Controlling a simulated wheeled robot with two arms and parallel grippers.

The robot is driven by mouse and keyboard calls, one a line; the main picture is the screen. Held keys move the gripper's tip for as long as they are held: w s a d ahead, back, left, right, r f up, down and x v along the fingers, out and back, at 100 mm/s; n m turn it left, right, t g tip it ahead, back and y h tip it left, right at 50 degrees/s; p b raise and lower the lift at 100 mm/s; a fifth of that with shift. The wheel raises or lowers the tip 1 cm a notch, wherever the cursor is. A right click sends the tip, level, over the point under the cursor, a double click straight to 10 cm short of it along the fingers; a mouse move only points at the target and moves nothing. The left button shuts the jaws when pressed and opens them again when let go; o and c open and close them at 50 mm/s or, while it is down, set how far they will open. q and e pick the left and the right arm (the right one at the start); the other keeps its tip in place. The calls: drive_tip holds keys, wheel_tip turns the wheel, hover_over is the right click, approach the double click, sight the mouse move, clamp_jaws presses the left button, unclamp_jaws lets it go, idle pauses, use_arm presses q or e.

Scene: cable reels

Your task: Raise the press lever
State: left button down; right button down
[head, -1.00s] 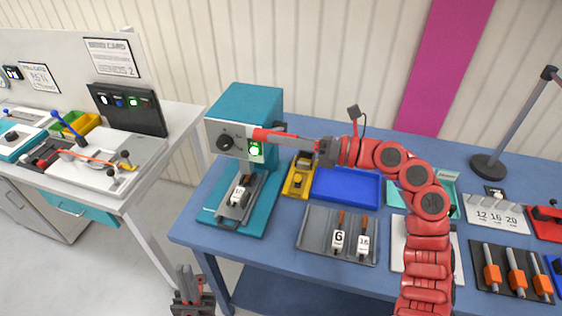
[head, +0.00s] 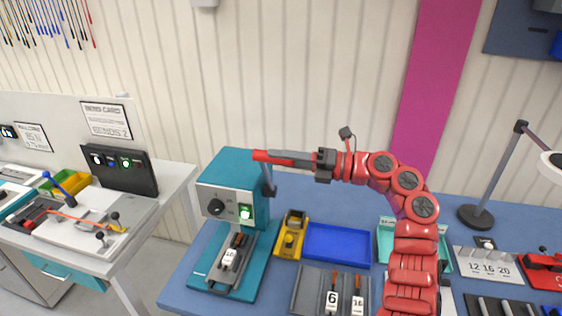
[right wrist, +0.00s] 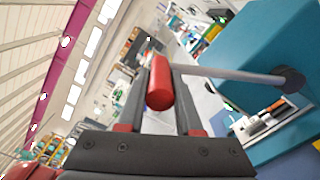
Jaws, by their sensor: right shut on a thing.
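The teal press (head: 226,172) stands on the blue table, with a black knob and a lit green button on its grey front. Its lever has a dark pivot (head: 270,190) on the press's right side and points upward from it. My right gripper (head: 268,156) is shut on the red lever handle at the lever's upper end. In the right wrist view, the red handle (right wrist: 159,84) lies between both fingers, and the grey lever rod (right wrist: 235,74) runs to the pivot on the teal housing. My left gripper is not in view.
A grey holder with a white block (head: 231,258) sits in the press base. A yellow fixture (head: 290,236), a blue tray (head: 337,230) and a grey rack (head: 310,291) stand to its right. A lamp stands at the far right. Free air surrounds the handle.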

drive_tip(key=c, duration=0.6)
unclamp_jaws()
drive_tip(key=shift+d, duration=0.2)
drive_tip(key=b+v, duration=0.6)
drive_tip(key=v, duration=1.1)
drive_tip(key=shift+b, duration=0.35)
